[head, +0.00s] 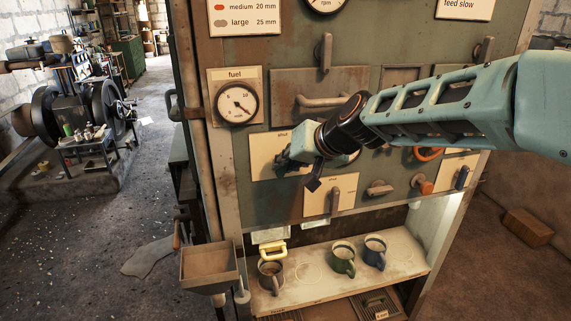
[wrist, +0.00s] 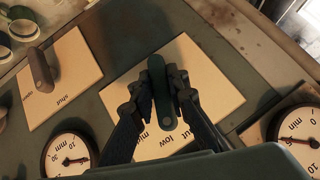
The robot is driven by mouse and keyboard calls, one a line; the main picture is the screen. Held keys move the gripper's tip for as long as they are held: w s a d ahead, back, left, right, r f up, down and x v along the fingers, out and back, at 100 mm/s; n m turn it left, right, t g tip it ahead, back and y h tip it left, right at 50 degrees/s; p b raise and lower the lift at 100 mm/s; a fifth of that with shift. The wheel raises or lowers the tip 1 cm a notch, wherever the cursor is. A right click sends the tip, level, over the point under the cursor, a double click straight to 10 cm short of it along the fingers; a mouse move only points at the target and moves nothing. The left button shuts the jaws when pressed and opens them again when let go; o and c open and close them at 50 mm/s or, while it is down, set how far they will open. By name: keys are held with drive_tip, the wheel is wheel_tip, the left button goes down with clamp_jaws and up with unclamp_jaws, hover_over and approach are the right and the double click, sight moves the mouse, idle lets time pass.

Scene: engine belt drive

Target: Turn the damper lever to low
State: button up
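In the wrist view my gripper (wrist: 162,85) has its two dark fingers on either side of a dark green lever (wrist: 161,98), close against it. The lever stands over a cream plate (wrist: 217,75). The words on this plate appear upside down and partly covered; "low" is legible beside the lever's lower rounded end. In the head view my gripper (head: 300,165) is at the cream plate (head: 262,168) below the fuel gauge, and hides the lever there.
A second cream plate marked "shut" (wrist: 75,65) carries a grey-brown lever (wrist: 40,70). Dial gauges (wrist: 70,157) (wrist: 297,140) are near the gripper. Below the panel, mugs (head: 344,258) stand on a shelf (head: 310,282). A fuel gauge (head: 236,103) is above left.

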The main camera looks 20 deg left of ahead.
clamp_jaws()
drive_tip(key=shift+f+y+b, duration=0.25)
drive_tip(key=shift+y+b, duration=0.05)
drive_tip(key=shift+b, duration=0.6)
drive_tip(key=shift+r+m, duration=0.2)
drive_tip(key=shift+m, duration=0.1)
drive_tip(key=shift+r, duration=0.1)
drive_tip(key=o, duration=0.7)
unclamp_jaws()
drive_tip(key=shift+o, duration=0.2)
